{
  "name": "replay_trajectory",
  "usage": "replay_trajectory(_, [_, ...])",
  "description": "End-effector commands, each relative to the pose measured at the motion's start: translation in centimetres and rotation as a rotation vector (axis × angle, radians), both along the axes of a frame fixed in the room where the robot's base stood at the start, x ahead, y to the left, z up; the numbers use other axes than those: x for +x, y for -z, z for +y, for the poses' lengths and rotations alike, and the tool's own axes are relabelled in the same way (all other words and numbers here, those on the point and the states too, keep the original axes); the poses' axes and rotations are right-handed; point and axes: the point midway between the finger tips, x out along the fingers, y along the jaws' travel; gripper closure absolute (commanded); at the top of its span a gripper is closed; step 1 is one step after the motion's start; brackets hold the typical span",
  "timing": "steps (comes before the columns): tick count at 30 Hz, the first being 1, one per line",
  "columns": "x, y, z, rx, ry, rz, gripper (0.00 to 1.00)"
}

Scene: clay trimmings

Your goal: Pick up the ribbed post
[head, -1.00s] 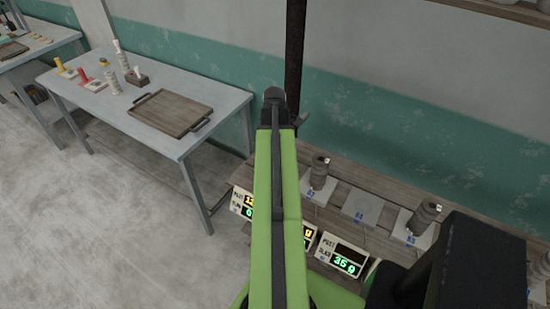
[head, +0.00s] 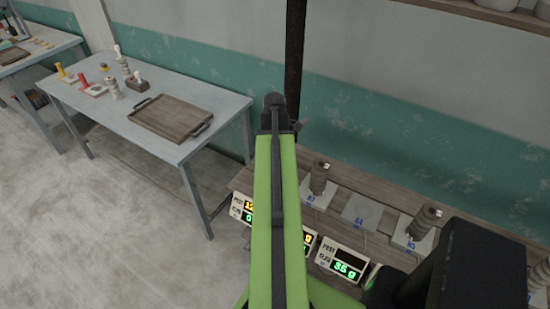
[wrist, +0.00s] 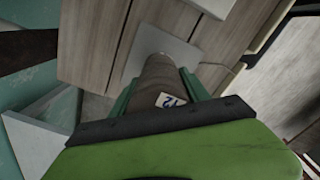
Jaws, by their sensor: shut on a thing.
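In the wrist view a grey-brown clay post (wrist: 160,78) with a white tag marked in blue stands between the green jaws of my gripper (wrist: 165,95). The jaws are shut on it. Its ribs are not clear there. Beyond the post's far end is a pale grey plate (wrist: 188,52); I cannot tell whether they touch. In the head view my green arm hides my gripper and this post. Two other dark posts, one at the left (head: 319,178) and one with visible ribs at the right (head: 422,222), stand on grey plates on the wooden bench.
Between those posts is an empty grey plate (head: 361,212). Lit display boxes (head: 342,260) line the bench's front edge. A dark pole (head: 294,65) rises behind my arm. A grey table (head: 105,95) at the left holds a wooden tray (head: 171,117) and several small posts.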

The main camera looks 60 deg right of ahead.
Motion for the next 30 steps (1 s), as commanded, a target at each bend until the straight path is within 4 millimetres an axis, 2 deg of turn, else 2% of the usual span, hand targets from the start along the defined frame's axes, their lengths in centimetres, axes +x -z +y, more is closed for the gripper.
replay_trajectory(8, [0.0, -1.3, 0.0, 0.0, 0.0, 0.0, 1.0])
replay_trajectory(16, [-0.1, -5.2, -0.1, 0.0, 0.001, 0.0, 1.0])
replay_trajectory(30, [-7.9, -10.5, -6.2, 0.0, 0.002, 0.0, 1.0])
